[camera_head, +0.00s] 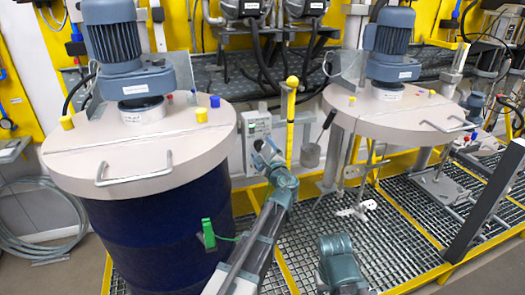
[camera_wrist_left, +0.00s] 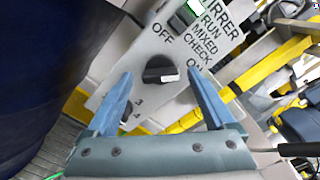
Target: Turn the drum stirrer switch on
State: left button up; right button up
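The stirrer switch is a black rotary knob (camera_wrist_left: 160,69) with a white mark, on a light grey panel (camera_wrist_left: 140,55) lettered STIRRER, RUN, MIXED, CHECK, OFF and ON. Nothing is between the fingers. In the head view my left gripper (camera_head: 268,156) is in front of the panel (camera_head: 256,128), hiding part of it.
A dark blue drum (camera_head: 150,235) with a beige lid and motor (camera_head: 112,35) stands close left of my left arm. A second lid (camera_head: 400,112) with a motor is at right. A yellow post (camera_head: 291,115) rises beside the panel. Metal grating (camera_head: 320,245) covers the floor.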

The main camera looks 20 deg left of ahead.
pick_arm(q)
jog(key=v, duration=1.3)
jog(key=shift+s+d, duration=0.25)
jog(key=shift+s, duration=0.1)
jog(key=s+a+f+n+g, duration=0.5)
jog(key=a+f+n+g, duration=0.15)
jog(key=f+n, duration=0.2)
jog(key=s+f+n+g+h, duration=0.5)
jog(key=s+f+n, duration=0.25)
jog(key=f, duration=0.35)
jog(key=s+d+f+n+g+h, duration=0.2)
jog(key=s+d+n+g+h, duration=0.15)
jog(key=s+h, duration=0.2)
jog(key=s+d+r+m+y+p, duration=0.1)
jog(key=s+d+r+m+p, duration=0.3)
jog(key=d, duration=0.8)
notch_tip(320, 180, up, 2)
jog(key=s+p, duration=0.2)
jog(key=shift+s+r+y+p, duration=0.2)
jog(key=shift+s+y+p, duration=0.1)
jog(key=shift+y+p, duration=0.1)
